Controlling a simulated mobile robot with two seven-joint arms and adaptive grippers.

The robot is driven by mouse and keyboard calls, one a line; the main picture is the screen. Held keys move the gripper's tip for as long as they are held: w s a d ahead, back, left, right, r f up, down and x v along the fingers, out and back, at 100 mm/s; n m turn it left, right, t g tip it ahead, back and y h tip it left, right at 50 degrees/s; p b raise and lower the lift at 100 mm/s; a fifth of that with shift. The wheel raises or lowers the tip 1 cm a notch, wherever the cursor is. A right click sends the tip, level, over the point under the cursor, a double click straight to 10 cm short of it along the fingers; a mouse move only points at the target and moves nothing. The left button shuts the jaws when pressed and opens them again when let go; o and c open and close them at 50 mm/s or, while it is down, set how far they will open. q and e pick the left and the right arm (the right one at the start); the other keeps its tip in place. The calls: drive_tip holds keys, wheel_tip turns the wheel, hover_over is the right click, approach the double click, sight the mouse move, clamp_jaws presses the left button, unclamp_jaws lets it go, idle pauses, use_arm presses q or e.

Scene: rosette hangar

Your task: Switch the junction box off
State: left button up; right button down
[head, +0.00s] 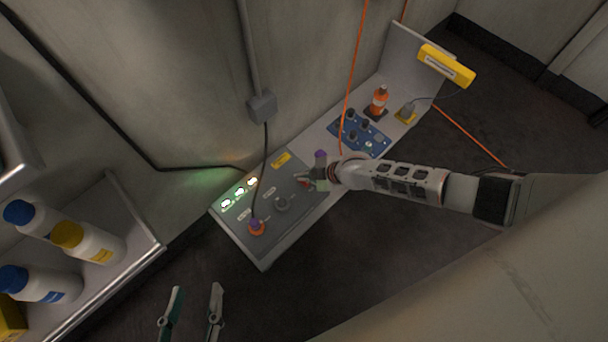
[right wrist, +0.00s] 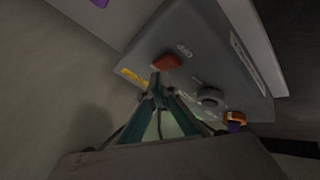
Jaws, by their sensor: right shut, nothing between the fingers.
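The junction box (head: 265,240) is a grey sloped box at the left end of the bench, with lit green-white indicators (head: 239,192) on its top. A red switch (right wrist: 167,61) sits on its face, and it shows partly in the head view (head: 304,184). A grey round knob (right wrist: 210,97) is beside it. My right gripper (right wrist: 156,76) is shut and empty, its tips right by the red switch; I cannot tell whether they touch. It also shows in the head view (head: 303,177). My left gripper (head: 196,290) is open and empty, low over the floor.
An orange connector (head: 256,228) with a cable is at the box's near corner. A shelf (head: 140,258) with bottles is at left.

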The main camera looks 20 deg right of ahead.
drive_tip(key=shift+s+f+b, duration=0.15)
drive_tip(key=shift+f+b, duration=0.15)
drive_tip(key=shift+f, duration=0.15)
use_arm(q)
drive_tip(key=shift+s+f, duration=0.15)
drive_tip(key=shift+f, duration=0.35)
drive_tip(key=shift+s+f, duration=0.2)
use_arm(e)
drive_tip(key=shift+d+f, duration=0.1)
drive_tip(key=shift+f, duration=0.05)
